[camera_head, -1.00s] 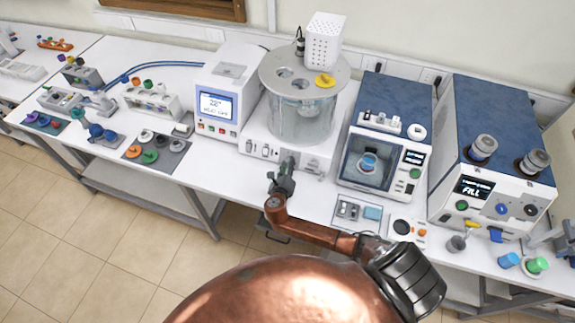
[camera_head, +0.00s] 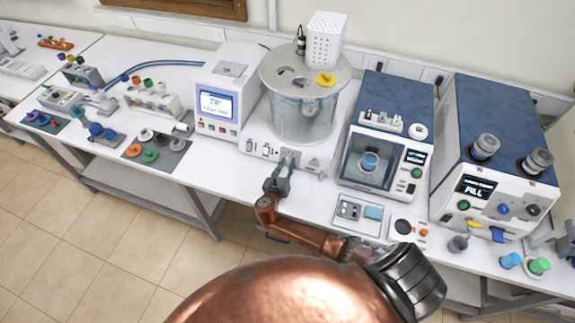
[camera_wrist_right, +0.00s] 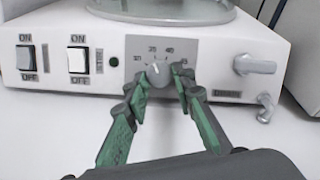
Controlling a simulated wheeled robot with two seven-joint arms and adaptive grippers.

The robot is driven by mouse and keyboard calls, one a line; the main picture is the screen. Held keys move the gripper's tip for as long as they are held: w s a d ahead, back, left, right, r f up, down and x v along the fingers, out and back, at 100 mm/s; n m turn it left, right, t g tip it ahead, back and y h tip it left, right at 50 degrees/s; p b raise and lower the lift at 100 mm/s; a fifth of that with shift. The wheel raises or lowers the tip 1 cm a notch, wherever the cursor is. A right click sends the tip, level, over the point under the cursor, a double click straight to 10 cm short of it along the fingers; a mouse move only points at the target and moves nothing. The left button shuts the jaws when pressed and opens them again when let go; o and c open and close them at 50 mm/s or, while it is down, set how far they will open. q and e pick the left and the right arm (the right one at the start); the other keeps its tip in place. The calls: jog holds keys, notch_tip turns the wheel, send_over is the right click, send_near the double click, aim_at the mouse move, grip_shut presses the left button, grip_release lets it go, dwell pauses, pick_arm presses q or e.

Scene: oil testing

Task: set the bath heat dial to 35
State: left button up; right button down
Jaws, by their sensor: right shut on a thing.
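The bath heat dial (camera_wrist_right: 157,73) is a small grey knob on the grey front panel of the bath base. My right gripper (camera_wrist_right: 163,80) is shut on the dial, one green-padded finger on each side. In the head view the right gripper (camera_head: 284,163) reaches the base front from below and hides the dial. The glass bath (camera_head: 302,120) stands above it. My left gripper is not in view.
Two ON/OFF rocker switches (camera_wrist_right: 77,60) sit left of the dial. A drain tap (camera_wrist_right: 255,65) projects to its right. A control unit with a screen (camera_head: 217,103) stands left of the bath, and a blue-topped instrument (camera_head: 390,100) stands close on the right.

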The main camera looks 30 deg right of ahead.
jog(key=shift+a+m, duration=0.1)
jog(key=shift+m, duration=0.8)
jog(key=shift+h, duration=0.3)
jog(key=c, duration=1.6)
grip_release()
jog(key=shift+s+a, duration=0.15)
jog(key=shift+a, duration=0.1)
jog(key=v, duration=1.1)
jog(key=shift+a+r, duration=0.2)
jog(key=shift+r, duration=0.1)
